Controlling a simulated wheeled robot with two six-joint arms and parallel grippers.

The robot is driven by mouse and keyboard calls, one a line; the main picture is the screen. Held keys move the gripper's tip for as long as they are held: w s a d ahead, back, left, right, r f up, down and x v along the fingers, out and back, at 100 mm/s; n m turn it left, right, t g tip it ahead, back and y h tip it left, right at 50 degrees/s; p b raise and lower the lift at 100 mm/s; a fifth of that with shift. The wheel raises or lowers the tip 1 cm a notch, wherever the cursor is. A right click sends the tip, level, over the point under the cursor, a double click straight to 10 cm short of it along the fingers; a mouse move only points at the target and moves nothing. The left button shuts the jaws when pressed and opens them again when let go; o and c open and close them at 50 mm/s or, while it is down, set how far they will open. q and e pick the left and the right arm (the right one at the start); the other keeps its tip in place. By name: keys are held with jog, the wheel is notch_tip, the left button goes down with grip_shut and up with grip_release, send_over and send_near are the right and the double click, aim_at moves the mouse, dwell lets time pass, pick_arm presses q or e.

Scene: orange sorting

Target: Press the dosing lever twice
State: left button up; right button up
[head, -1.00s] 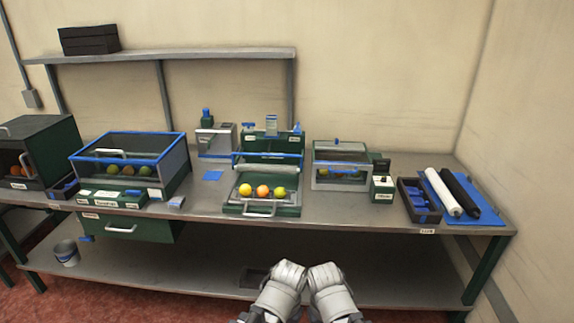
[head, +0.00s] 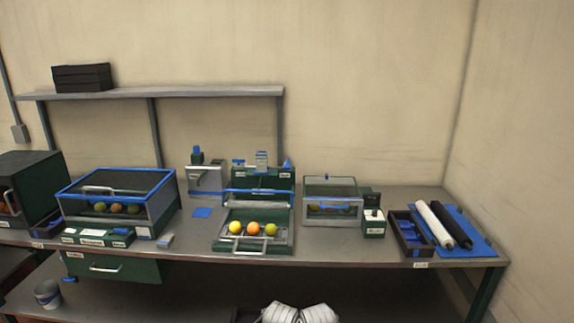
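A grey dispenser box (head: 205,181) with a dark, blue-topped bottle (head: 197,156) stands at the back of the bench, left of centre. A small handle-like part shows on its front, too small to tell for sure as the dosing lever. My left gripper (head: 279,314) and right gripper (head: 318,314) are side by side at the bottom edge, below the bench front and far from the dispenser. Both are cut off by the frame, and their fingers are not clear.
A green tray (head: 253,247) with three fruits stands right of the pad, near the front edge. A blue-edged clear box (head: 160,200) with fruit stands left. A smaller clear box (head: 332,210) and rolls (head: 440,225) are right. Bare bench surrounds the pad.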

pick_arm(q)
grip_shut()
dwell(1.4)
